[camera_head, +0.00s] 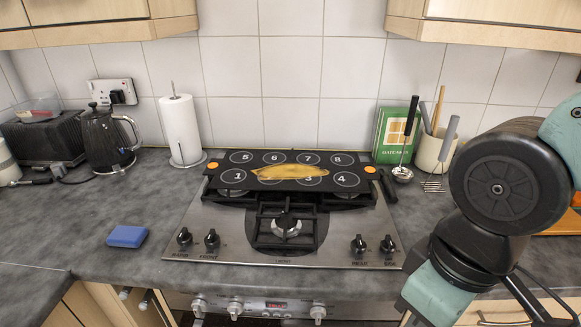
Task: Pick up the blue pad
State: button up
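The blue pad (127,236) is a small flat blue block. It lies on the dark grey worktop at the left, near the front edge and left of the hob. Nothing covers it. My arm comes in at the right side of the picture, far from the pad. My gripper's fingers are not visible in this view.
The steel hob (285,228) fills the middle, with a numbered black board (345,178) and a yellow item (290,172) on it. A black kettle (107,140), paper roll (181,132) and toaster (45,138) stand behind the pad. The worktop around the pad is clear.

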aim_at(132, 237)
jog(key=u, duration=1.45)
